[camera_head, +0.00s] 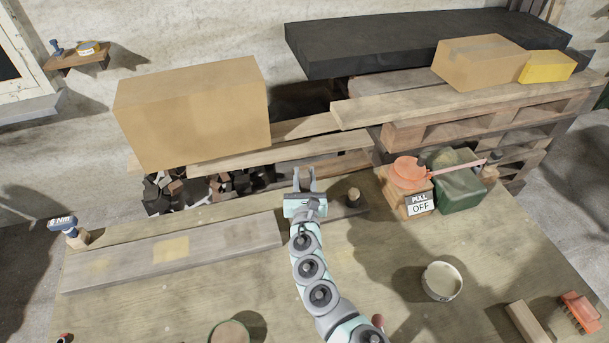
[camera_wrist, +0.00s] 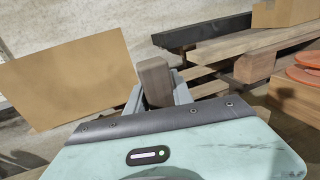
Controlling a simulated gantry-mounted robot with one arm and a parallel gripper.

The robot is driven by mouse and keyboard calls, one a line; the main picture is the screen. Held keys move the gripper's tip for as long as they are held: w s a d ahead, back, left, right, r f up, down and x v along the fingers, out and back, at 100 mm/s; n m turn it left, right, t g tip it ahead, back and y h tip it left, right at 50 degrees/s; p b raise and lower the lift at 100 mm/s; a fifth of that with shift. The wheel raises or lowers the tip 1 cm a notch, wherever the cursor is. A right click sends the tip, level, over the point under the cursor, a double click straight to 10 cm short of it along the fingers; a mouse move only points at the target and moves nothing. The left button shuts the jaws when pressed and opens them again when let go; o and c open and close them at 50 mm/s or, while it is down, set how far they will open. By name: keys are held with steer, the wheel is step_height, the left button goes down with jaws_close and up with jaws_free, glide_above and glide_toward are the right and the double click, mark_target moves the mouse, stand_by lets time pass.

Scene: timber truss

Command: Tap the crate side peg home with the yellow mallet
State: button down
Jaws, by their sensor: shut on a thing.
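My gripper (camera_head: 305,182) is above the back part of the workbench, near the middle. In the wrist view my gripper (camera_wrist: 158,92) is shut on a brown wooden block-like piece (camera_wrist: 154,78) that stands up between the fingers. I cannot tell whether this piece is part of a mallet. No yellow mallet head can be made out in either view.
A large cardboard box (camera_head: 192,112) stands behind left. Stacked pallets (camera_head: 430,128) stand behind right. An orange-topped wooden block (camera_head: 407,190), a green box (camera_head: 462,188) and a round tin (camera_head: 441,281) are on the right. A grey board (camera_head: 180,250) lies left.

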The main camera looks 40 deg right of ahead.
mark_target(305, 171)
steer(key=shift+f, duration=0.15)
steer(key=shift+p, duration=0.3)
steer(key=shift+r+p, duration=1.65)
steer(key=shift+r, duration=0.1)
step_height(305, 171, up, 5)
steer(key=p, duration=0.4)
steer(key=shift+r+p, duration=0.1)
steer(key=shift+p, duration=0.3)
